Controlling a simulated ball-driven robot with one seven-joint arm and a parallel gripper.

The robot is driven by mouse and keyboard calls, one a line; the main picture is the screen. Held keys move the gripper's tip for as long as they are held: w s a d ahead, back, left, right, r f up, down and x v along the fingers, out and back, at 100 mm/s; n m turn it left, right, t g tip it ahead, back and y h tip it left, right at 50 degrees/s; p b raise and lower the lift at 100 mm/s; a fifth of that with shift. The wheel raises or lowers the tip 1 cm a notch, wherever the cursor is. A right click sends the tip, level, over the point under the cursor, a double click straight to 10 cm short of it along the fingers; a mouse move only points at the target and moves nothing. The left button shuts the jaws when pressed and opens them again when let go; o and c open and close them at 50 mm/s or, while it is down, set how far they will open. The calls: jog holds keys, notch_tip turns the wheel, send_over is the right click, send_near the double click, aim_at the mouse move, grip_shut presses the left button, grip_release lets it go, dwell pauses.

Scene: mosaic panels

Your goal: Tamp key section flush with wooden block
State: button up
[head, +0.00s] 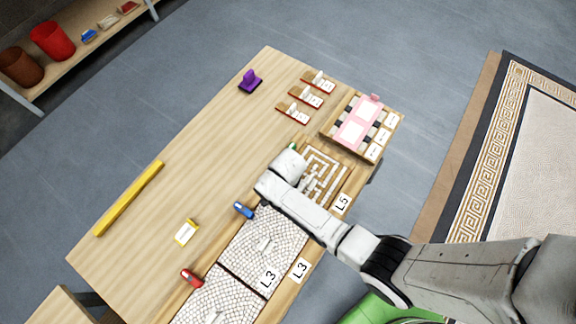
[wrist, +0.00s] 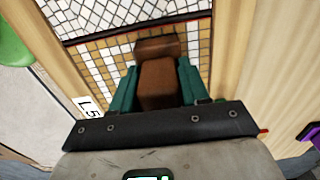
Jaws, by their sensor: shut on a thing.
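The brown wooden block (wrist: 158,88) is between the teal fingers of my gripper (wrist: 157,72) in the wrist view. My gripper is shut on it. The block's far end lies over the tan and white key-pattern mosaic section (wrist: 92,58); I cannot tell whether it touches the tiles. In the head view the key panel (head: 325,168), with a maze-like pattern, lies beside the label L5 (head: 342,204). My arm covers part of it, and the block is hard to make out there. The block and fingers hide the middle of the section in the wrist view.
White cobbled panels (head: 262,240) adjoin the key panel. A tray with pink pieces (head: 360,122) stands beyond it. Blue (head: 243,210) and red (head: 191,278) tools, a yellow box (head: 187,232), a yellow bar (head: 130,198) and a purple item (head: 250,82) lie on the table. The table's middle-left is clear.

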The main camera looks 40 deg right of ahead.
jog(key=shift+r, duration=0.1)
dwell(0.3)
notch_tip(320, 180, up, 7)
jog(key=p, duration=0.7)
jog(key=shift+d, duration=0.1)
dwell(0.5)
